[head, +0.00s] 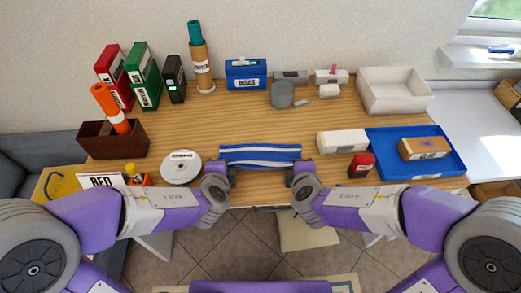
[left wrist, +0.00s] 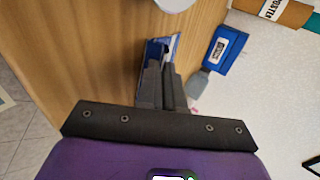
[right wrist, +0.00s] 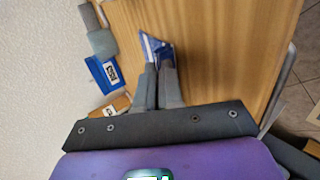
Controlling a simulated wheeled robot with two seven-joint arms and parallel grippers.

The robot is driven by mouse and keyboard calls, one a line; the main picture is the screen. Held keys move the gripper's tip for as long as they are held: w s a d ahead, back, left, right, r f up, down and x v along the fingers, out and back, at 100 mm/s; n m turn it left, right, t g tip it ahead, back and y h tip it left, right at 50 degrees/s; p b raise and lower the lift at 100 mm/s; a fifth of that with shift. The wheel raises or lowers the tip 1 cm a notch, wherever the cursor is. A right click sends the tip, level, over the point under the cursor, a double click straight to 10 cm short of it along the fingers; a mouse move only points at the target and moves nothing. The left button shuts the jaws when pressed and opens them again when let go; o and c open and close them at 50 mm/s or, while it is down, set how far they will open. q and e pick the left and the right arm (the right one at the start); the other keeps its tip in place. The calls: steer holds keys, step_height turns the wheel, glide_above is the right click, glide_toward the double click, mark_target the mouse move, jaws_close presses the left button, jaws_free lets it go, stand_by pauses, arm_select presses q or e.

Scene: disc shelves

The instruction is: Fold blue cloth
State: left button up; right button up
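The blue cloth (head: 260,154) with white stripes is a narrow strip running left to right near the middle front of the wooden table. My left gripper (head: 231,170) is at its near left end and my right gripper (head: 291,170) at its near right end. In the left wrist view the two fingers are close together with the cloth (left wrist: 160,48) at their tips. In the right wrist view the fingers are also close together at the cloth (right wrist: 153,48). Both look shut on it. The fingers hide part of the cloth, and whether it is lifted is unclear.
A white disc spool (head: 181,168) lies left of the cloth. A white box (head: 342,141), a red item (head: 361,165) and a blue tray (head: 440,165) are on the right. A blue box (head: 246,73) and a grey cylinder (head: 282,95) stand behind. Wood between is clear.

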arm_select(q)
steer(key=o, duration=0.7)
arm_select(e)
steer(key=o, duration=0.7)
arm_select(q)
steer(key=shift+r, duration=0.15)
arm_select(e)
steer(key=shift+r, duration=0.15)
arm_select(q)
steer(key=shift+s+r, duration=0.1)
steer(key=shift+r, duration=0.25)
arm_select(e)
steer(key=shift+s+r, duration=0.1)
steer(key=shift+r, duration=0.25)
arm_select(q)
steer(key=s+r, duration=0.4)
steer(key=r, duration=0.1)
steer(key=s+r, duration=0.2)
steer(key=r, duration=0.1)
arm_select(e)
steer(key=s+r, duration=0.4)
steer(key=r, duration=0.1)
steer(key=s+r, duration=0.2)
steer(key=r, duration=0.1)
